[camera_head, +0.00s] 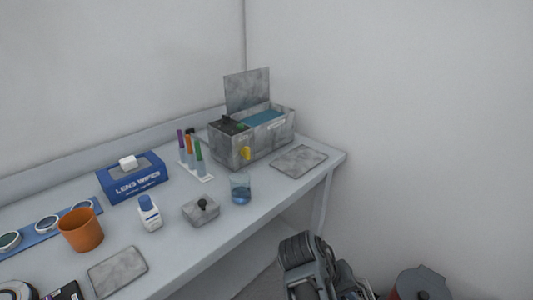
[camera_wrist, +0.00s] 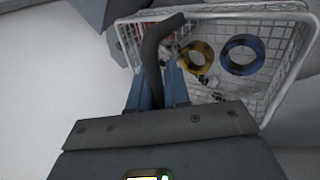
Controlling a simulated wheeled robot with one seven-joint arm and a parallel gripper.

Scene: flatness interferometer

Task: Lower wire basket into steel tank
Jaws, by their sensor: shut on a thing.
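The steel tank (camera_head: 252,136) stands at the far right end of the bench, with its lid (camera_head: 247,90) raised and blue liquid (camera_head: 264,117) inside its right part. The wire basket (camera_wrist: 288,82) is white mesh and fills the upper part of the wrist view. It holds a yellow ring (camera_wrist: 197,56), a blue ring (camera_wrist: 240,55) and something red, partly hidden. My gripper (camera_wrist: 158,84) is shut on the basket's dark curved handle (camera_wrist: 153,48). In the head view my arm is low at the bottom, off the bench's front edge; I cannot make out the basket clearly there.
Right of the tank lies a grey plate (camera_head: 299,161). In front stand a beaker (camera_head: 241,189), a grey block with a knob (camera_head: 201,210), a white bottle (camera_head: 149,213) and a rack of coloured tubes (camera_head: 196,165). A lidded bin (camera_head: 421,283) is on the floor at right.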

